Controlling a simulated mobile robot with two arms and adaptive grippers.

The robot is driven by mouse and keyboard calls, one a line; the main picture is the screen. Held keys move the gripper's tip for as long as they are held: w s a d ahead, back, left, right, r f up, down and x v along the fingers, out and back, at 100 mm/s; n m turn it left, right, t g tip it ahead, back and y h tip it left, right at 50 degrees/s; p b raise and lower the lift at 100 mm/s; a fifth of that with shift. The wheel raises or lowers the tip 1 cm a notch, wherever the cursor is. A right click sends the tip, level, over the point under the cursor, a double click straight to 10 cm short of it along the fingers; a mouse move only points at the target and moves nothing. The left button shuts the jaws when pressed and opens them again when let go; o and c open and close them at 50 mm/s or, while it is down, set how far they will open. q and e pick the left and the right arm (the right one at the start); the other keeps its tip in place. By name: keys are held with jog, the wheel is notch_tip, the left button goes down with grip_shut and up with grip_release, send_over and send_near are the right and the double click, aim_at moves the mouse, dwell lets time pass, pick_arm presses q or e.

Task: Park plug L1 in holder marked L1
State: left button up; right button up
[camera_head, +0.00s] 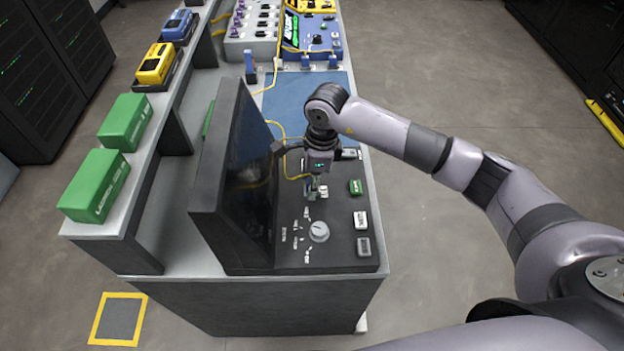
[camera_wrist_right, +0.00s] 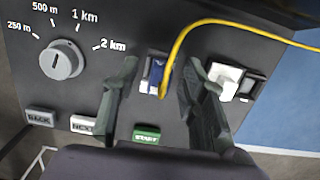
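A blue plug (camera_wrist_right: 155,72) with a yellow cable sits at a port on the black console panel, in the right wrist view. I cannot read a label on it, so I cannot tell if it is L1. My right gripper (camera_wrist_right: 162,78) is open, with one finger on each side of the plug and gaps between. In the head view my right gripper (camera_head: 314,188) points down over the panel and mostly hides the plug. Small blue uprights, possibly holders, stand farther back, one at left (camera_head: 250,66) and one at right (camera_head: 332,62); their marks are unreadable. My left gripper is out of view.
The console's tall dark screen (camera_head: 232,180) stands close left of my gripper. A knob (camera_head: 319,232) and several buttons surround the port. A blue mat (camera_head: 290,98) lies behind. The yellow cable (camera_wrist_right: 225,24) runs off right. A shelf with green boxes (camera_head: 95,187) is at left.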

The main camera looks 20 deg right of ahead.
notch_tip(320, 180, up, 12)
jog(key=d, duration=0.1)
jog(key=shift+s+d, duration=0.15)
jog(key=shift+d, duration=0.05)
jog(key=shift+f, duration=0.1)
dwell(0.4)
